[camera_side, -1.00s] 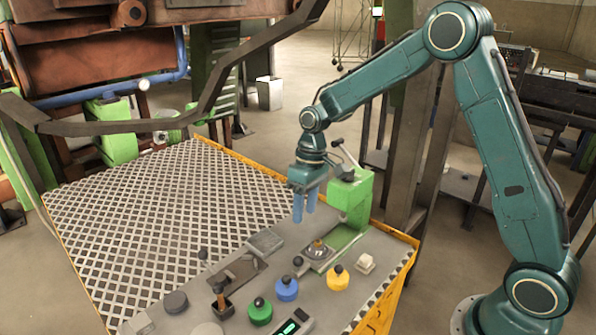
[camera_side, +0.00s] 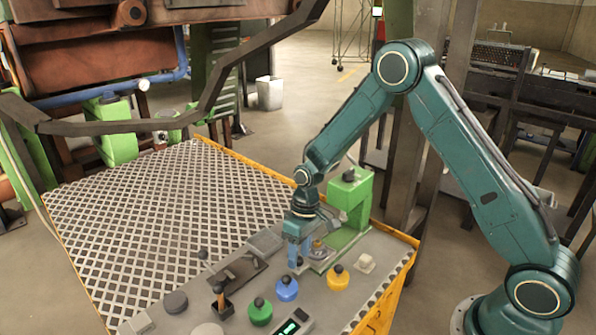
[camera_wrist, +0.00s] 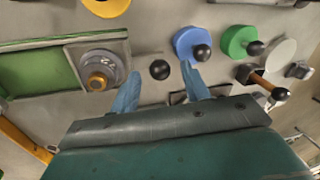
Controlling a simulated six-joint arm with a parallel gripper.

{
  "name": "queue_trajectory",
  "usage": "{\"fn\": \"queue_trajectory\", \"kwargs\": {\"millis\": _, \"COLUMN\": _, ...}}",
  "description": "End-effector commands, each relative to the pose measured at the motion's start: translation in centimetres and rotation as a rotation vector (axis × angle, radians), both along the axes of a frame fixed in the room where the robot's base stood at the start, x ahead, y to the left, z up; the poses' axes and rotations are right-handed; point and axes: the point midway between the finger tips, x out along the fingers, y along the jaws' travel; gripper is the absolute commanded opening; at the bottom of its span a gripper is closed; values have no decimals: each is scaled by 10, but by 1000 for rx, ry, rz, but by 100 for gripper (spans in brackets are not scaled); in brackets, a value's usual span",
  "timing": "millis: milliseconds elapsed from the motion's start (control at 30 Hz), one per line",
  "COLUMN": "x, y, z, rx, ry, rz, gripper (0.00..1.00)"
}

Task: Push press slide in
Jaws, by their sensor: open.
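The green press (camera_side: 348,200) stands at the right rear of the console; its green bed also shows at the left of the wrist view (camera_wrist: 38,73). Its slide (camera_side: 325,262) is a grey plate carrying a round grey seat with a brass piece (camera_wrist: 97,80). A black ball knob (camera_wrist: 159,69) is at the slide's near end. My gripper (camera_side: 297,258) is open and low over the console in front of the press. In the wrist view its blue fingers (camera_wrist: 160,76) stand either side of the knob, with gaps visible. Contact cannot be told.
A grated table (camera_side: 150,230) lies beyond.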

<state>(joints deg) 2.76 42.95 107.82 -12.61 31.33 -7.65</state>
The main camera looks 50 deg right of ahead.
Motion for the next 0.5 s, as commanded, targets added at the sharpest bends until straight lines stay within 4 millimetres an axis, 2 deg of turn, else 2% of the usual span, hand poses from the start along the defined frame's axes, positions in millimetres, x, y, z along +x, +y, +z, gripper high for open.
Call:
{"fn": "queue_trajectory", "kwargs": {"millis": 133, "x": 0, "y": 1, "z": -8, "rx": 0, "ry": 0, "rz": 0, "gripper": 46}}
{"fn": "queue_trajectory", "kwargs": {"millis": 433, "x": -1, "y": 2, "z": -9, "rx": -1, "ry": 0, "rz": 0, "gripper": 46}}
{"fn": "queue_trajectory", "kwargs": {"millis": 467, "x": -1, "y": 2, "z": -9, "rx": -1, "ry": 0, "rz": -1, "gripper": 44}}
{"fn": "queue_trajectory", "kwargs": {"millis": 500, "x": -1, "y": 2, "z": -9, "rx": -1, "ry": 0, "rz": -1, "gripper": 37}}
